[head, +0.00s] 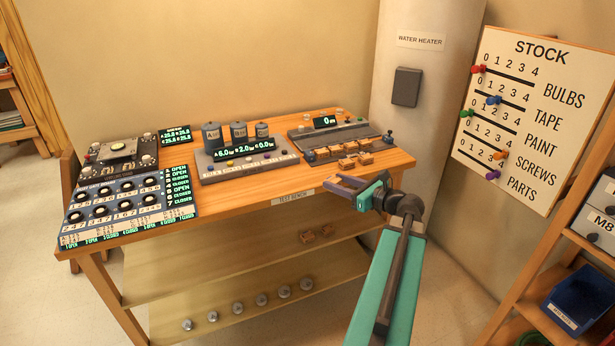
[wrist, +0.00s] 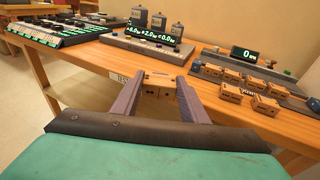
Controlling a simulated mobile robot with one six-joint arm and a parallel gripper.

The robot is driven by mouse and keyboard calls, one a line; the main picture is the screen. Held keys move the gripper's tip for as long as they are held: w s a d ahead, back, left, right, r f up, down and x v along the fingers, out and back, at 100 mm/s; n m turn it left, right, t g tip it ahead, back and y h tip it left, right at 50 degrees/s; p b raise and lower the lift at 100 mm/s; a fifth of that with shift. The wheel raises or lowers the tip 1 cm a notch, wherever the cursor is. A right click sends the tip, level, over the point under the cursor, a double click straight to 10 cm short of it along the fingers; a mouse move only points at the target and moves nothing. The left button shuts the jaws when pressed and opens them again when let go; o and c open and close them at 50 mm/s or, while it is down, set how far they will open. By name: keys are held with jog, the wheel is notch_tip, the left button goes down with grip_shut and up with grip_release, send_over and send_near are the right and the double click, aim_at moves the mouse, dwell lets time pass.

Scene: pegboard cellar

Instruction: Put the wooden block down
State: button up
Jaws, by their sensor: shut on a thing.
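A small wooden block (wrist: 158,92) with dark holes in its face sits between the two purple-grey fingers of my gripper (wrist: 160,88) in the wrist view. The fingers are shut on it. In the head view my gripper (head: 340,186) is at the front edge of the wooden test bench (head: 240,205), right of its middle. The block is hard to make out there. I cannot tell whether the block touches the bench. Several similar wooden blocks (head: 366,159) stand at the grey panel (head: 335,135) with the "0" display, right of and beyond my gripper.
A panel with three canisters (head: 238,132) stands mid-bench, and a dark switch panel (head: 125,208) fills the left end. Bare bench top lies along the front edge. A water heater (head: 425,80) stands behind right.

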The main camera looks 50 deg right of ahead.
jog(key=p, duration=0.2)
send_over(310, 179)
jog(key=s, duration=0.3)
jog(key=shift+w+a+f, duration=0.2)
jog(key=shift+w+f, duration=0.05)
jog(key=shift+f, duration=0.35)
jog(key=shift+w, duration=0.1)
jog(key=shift+w+d, duration=0.3)
jog(key=shift+w, duration=0.35)
jog(key=shift+w+d+f+p, duration=0.1)
jog(key=shift+w+f+p, duration=0.35)
jog(key=shift+f, duration=1.25)
jog(key=shift+f, duration=0.15)
jog(key=o, duration=1.4)
jog(key=shift+w, duration=0.1)
jog(key=shift+f, duration=0.1)
